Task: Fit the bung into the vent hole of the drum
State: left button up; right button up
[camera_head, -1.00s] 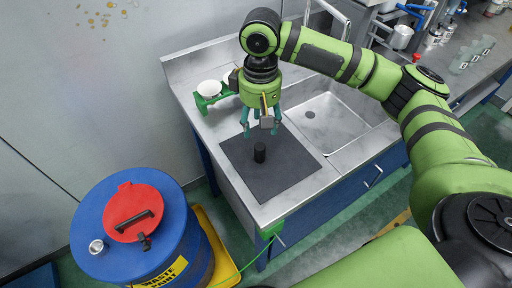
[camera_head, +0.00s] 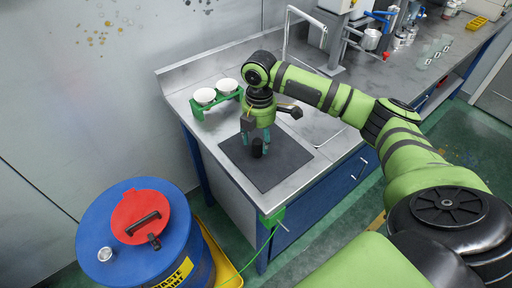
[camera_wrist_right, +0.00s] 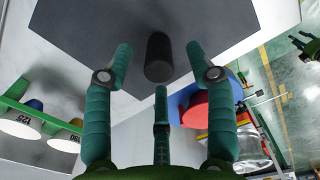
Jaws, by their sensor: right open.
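The black cylindrical bung (camera_head: 257,149) stands upright on a dark mat (camera_head: 277,178) on the steel bench. My right gripper (camera_head: 256,137) points down just above and around the bung, its green fingers spread. In the wrist view, the bung (camera_wrist_right: 158,57) shows between and beyond the open fingertips (camera_wrist_right: 159,66), with gaps on both sides. The blue drum (camera_head: 182,248) stands at lower left with a red lid (camera_head: 138,213) and black handle. A small round pale metal fitting (camera_head: 105,254) is on its top; I cannot tell whether it is the vent hole.
A green rack (camera_head: 216,100) with two white cups stands behind the mat. A sink lies right of the mat, partly hidden by my arm. A green clamp (camera_head: 272,217) with a cable is on the bench's front corner. A yellow tray (camera_head: 222,262) lies under the drum.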

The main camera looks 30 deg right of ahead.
aim_at(257, 141)
notch_tip(257, 141, down, 4)
jog(key=shift+w+a+r+p, duration=0.15)
jog(key=shift+p, duration=0.45)
jog(key=shift+f, duration=0.4)
grip_shut()
jog(key=shift+r, duration=0.15)
